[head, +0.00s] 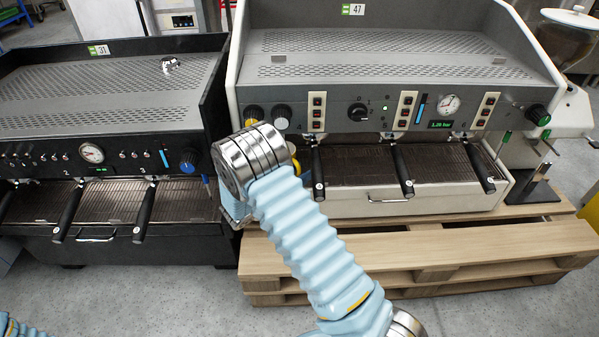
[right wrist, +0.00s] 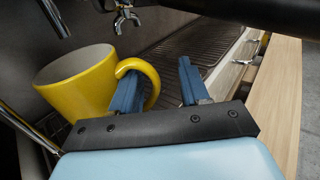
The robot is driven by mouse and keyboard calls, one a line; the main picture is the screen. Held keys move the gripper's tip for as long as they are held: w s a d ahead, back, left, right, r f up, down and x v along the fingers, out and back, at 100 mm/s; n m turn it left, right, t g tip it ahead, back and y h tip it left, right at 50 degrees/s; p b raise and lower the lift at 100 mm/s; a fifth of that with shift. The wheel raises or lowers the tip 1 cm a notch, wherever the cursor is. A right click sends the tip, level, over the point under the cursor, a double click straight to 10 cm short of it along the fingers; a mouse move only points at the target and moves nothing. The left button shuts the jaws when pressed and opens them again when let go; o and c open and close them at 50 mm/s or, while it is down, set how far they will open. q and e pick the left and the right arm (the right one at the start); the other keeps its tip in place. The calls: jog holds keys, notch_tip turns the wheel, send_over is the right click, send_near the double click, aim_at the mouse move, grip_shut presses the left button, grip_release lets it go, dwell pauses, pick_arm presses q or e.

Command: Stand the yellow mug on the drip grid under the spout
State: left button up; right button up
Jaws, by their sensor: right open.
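The yellow mug (right wrist: 75,90) stands at the left of the right wrist view, its handle toward my right gripper (right wrist: 157,68). That gripper is open; its left blue finger overlaps the handle, and I cannot tell whether it touches. The other finger is apart from the handle. In the head view only a sliver of the mug (head: 297,167) shows behind my right wrist, which hides the fingers. The drip grid (right wrist: 188,45) runs behind the mug and fingers; the mug's base is hidden. A metal spout (right wrist: 125,18) hangs above, right of the mug's rim. My left gripper is out of view.
The cream machine with label 47 (head: 390,75) stands on a wooden pallet (head: 430,250). Black handles (head: 403,170) stick out over its grid (head: 350,167). A black machine (head: 110,90) stands close on the left. A tamper stand (head: 535,190) is at the right.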

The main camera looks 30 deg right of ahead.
jog(key=s+a, duration=0.2)
jog(key=a, duration=1.1)
jog(key=shift+a, duration=0.2)
